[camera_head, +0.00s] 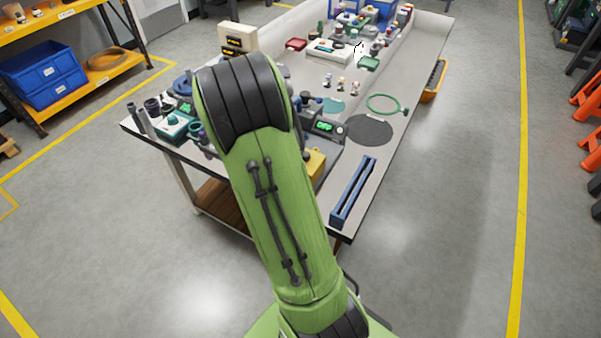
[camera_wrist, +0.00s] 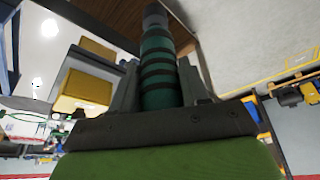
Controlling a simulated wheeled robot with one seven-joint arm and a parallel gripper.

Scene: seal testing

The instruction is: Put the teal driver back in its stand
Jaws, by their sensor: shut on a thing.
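The teal driver (camera_wrist: 157,72), with dark bands around its grip and a grey end, stands between the two fingers of my gripper (camera_wrist: 158,66) in the wrist view. The gripper is shut on it. The lower end of the driver is hidden by the gripper body. In the head view my green arm covers the gripper and the driver. I cannot pick out the driver's stand for certain in either view; part of the bench's near left side is hidden behind my arm.
The bench (camera_head: 215,166) holds a blue slotted rail (camera_head: 353,190), a dark round mat (camera_head: 369,130), a green ring (camera_head: 383,104) and a teal device (camera_head: 174,126). A yellow block (camera_head: 315,163) sits beside my arm; a yellow block (camera_wrist: 86,91) shows in the wrist view. Floor to the right is clear.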

